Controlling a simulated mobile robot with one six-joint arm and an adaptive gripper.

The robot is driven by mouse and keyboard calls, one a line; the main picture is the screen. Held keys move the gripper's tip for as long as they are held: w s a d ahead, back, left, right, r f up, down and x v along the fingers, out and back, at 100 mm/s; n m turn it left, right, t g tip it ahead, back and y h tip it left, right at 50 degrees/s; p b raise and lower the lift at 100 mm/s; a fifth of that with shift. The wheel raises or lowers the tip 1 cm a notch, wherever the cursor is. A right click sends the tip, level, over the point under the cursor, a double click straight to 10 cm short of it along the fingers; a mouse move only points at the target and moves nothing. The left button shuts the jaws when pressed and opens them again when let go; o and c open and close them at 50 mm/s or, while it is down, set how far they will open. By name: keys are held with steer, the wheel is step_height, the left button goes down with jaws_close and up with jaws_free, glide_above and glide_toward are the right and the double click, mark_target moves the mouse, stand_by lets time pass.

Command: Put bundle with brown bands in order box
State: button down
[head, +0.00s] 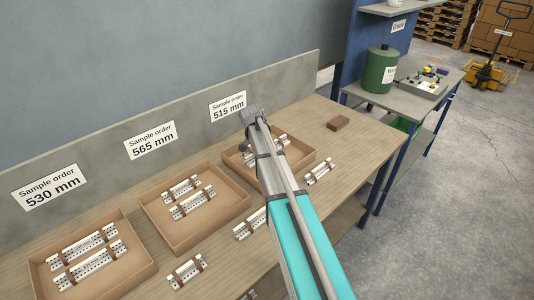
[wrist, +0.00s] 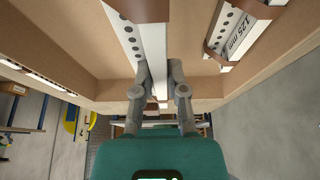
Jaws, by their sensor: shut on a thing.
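My gripper (wrist: 159,84) is shut on a white perforated bundle (wrist: 153,45) with a brown band, seen in the wrist view. The held bundle is inside or just over the right cardboard order box (head: 304,158), below the "515 mm" sign. Another bundle with brown bands (wrist: 238,34), marked 125 mm, lies in that box beside the held one. In the head view my arm hides part of this box and most of my gripper. I cannot tell whether the held bundle touches the box floor.
The middle box (head: 240,208) and left box (head: 148,270) each hold two bundles. Loose bundles lie on the table in front, including one at the right (head: 319,171) and one at the front (head: 185,271).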

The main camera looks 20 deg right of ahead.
steer(key=shift+w+d+f+b, duration=0.1)
steer(key=shift+w+f+b, duration=0.2)
steer(key=shift+f, duration=0.25)
steer(key=shift+s+f+b, duration=0.1)
steer(key=shift+f+b, duration=1.15)
steer(key=shift+b, duration=0.05)
steer(key=shift+f, duration=0.15)
steer(key=c, duration=0.7)
jaws_free()
steer(key=p+v, duration=1.1)
steer(key=v, duration=0.1)
steer(key=shift+r, duration=0.2)
steer(key=shift+s+a+f+n+g+y, duration=0.3)
steer(key=shift+s+a+n+y, duration=0.4)
steer(key=shift+s+a+n, duration=2.6)
steer(key=shift+s+a+f+n+g+y, duration=0.25)
steer(key=shift+s+a+n+y, duration=0.75)
steer(key=shift+s, duration=4.6)
steer(key=shift+s+a+f+n+g+y, duration=0.3)
steer(key=shift+s+a+n, duration=1.9)
steer(key=shift+s, duration=2.3)
